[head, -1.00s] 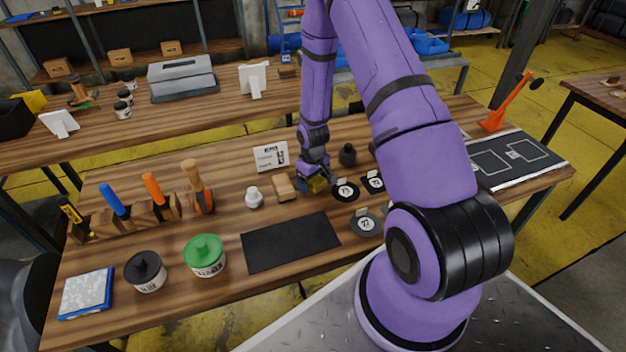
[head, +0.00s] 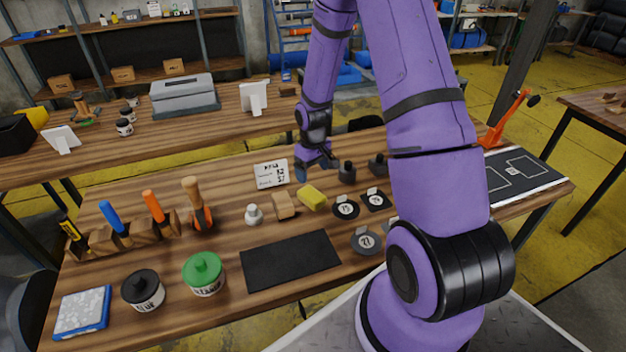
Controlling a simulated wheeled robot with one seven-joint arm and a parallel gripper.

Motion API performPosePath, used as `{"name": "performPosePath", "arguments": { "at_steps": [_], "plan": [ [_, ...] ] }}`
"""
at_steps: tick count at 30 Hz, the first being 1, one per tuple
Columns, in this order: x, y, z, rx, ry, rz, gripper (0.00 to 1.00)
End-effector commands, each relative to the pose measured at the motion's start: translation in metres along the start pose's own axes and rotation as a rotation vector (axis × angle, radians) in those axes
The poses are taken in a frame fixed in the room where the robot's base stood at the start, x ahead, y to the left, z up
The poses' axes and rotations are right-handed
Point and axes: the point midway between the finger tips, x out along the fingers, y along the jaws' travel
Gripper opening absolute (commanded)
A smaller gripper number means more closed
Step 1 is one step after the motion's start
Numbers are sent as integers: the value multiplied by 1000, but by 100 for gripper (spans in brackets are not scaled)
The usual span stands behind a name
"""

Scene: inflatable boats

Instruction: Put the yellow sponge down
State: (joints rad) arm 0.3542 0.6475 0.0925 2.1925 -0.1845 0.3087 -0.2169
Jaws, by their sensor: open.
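The yellow sponge (head: 312,198) lies on the wooden workbench (head: 190,255), just right of a tan wooden block (head: 284,206). My gripper (head: 316,174) is above and behind the sponge, apart from it. It is open with nothing visible between its fingers, though the fingertips are small in this view.
Black round discs (head: 345,208) lie right of the sponge. A black mat (head: 290,261) lies in front. A white bottle (head: 253,215) stands left of the block.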

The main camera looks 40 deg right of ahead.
Motion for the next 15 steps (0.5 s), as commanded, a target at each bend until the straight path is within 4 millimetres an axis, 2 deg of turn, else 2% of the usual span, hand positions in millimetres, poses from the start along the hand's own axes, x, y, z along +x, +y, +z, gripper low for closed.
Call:
{"name": "performPosePath", "arguments": {
  "at_steps": [5,8,11,15],
  "plan": [
    [-13,-1,0,0,3,3,84],
    [-32,-4,-1,3,17,15,84],
    [-65,-11,-1,5,39,33,84],
    [-120,-24,6,18,78,61,84]
  ]
}}
